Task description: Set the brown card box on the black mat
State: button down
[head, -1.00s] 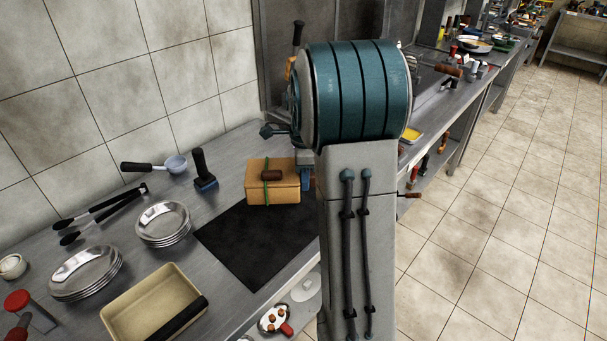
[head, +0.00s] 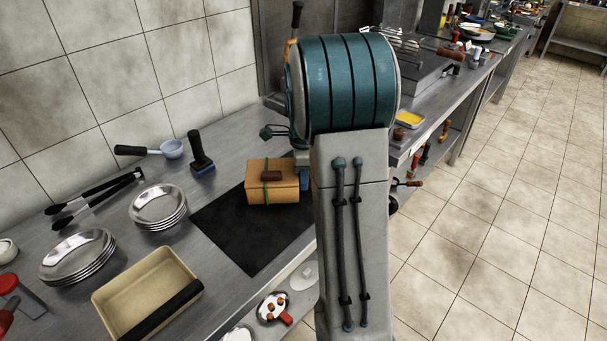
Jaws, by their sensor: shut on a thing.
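The brown card box (head: 283,194), with a green band and a small dark brown piece on top, is over the far part of the black mat (head: 240,235). Whether its underside touches the mat or hangs just above it I cannot tell. My gripper (head: 303,178) shows only as a small blue part at the box's right side, shut on the box. The rest of it is hidden behind my teal and grey arm, which also covers the mat's right side.
A tiled wall closes the back. The near part of the mat is bare.

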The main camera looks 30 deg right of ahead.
jog(key=shift+f+b, duration=0.3)
jog(key=shift+f, duration=0.1)
dwell(0.4)
jog(key=c, duration=1.1)
grip_release()
jog(key=shift+o, duration=0.2)
notch_tip(320, 180, up, 14)
jog(key=p, duration=0.1)
jog(key=shift+f, duration=0.15)
